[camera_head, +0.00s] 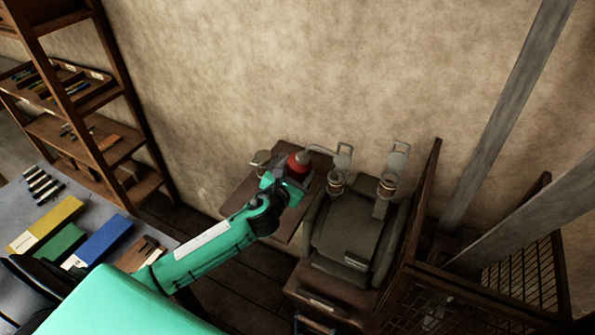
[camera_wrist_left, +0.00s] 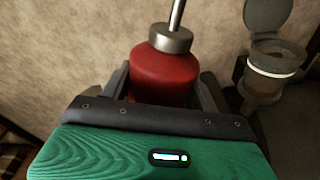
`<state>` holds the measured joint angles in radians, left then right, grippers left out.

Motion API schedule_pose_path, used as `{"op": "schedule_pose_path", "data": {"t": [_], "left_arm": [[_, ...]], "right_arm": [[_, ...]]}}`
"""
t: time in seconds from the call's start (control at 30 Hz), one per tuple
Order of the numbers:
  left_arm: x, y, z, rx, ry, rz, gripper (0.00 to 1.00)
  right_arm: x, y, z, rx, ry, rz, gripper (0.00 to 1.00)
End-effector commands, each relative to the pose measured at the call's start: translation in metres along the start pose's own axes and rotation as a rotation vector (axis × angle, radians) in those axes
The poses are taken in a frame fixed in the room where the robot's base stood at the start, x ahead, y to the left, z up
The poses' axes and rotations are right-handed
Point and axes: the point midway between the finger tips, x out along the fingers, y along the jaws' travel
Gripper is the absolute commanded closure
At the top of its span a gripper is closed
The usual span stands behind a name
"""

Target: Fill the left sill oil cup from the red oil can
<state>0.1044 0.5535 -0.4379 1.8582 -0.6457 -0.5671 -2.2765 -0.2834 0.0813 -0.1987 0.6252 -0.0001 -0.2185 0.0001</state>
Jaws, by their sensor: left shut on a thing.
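The red oil can (camera_head: 299,163) is clasped in my left gripper (camera_head: 287,184), above the small wooden shelf. In the left wrist view the red can (camera_wrist_left: 164,77) sits between the fingers (camera_wrist_left: 162,92), with its metal collar and spout upward; the spout's tip is out of that frame. In the head view the thin spout (camera_head: 319,149) reaches right, near the raised lid of the left sill oil cup (camera_head: 336,184). This cup also shows in the left wrist view (camera_wrist_left: 274,66), right of the can, lid open. I cannot tell whether the tip is over its mouth or any oil flows.
A second oil cup (camera_head: 387,187), lid raised, stands to the right on the dark machine (camera_head: 350,232). A small lidded pot (camera_head: 260,158) is at the wooden shelf's (camera_head: 238,199) back. A wooden panel and mesh guard (camera_head: 480,300) border the right. A wooden rack stands left.

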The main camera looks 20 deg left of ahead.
Motion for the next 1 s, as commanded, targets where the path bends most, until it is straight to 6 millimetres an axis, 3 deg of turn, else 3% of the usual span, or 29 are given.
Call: {"op": "schedule_pose_path", "data": {"t": [0.1, 0.23, 0.6, 1.0], "left_arm": [[0.001, 0.006, -0.003, 0.078, -0.003, 0.009, 0.66], [0.001, 0.016, -0.009, 0.22, -0.003, 0.024, 0.66], [-0.001, 0.035, 0.013, 0.482, -0.004, 0.051, 0.66], [-0.002, 0.041, 0.018, 0.617, -0.004, 0.065, 0.66]], "right_arm": [[0.002, -0.003, 0.025, -0.001, -0.031, -0.003, 0.56], [0.009, -0.005, 0.038, -0.001, -0.047, -0.005, 0.56], [-0.028, -0.001, 0.006, -0.001, -0.011, -0.002, 0.56], [-0.045, -0.007, 0.014, 0.0, -0.023, -0.009, 0.56]]}}
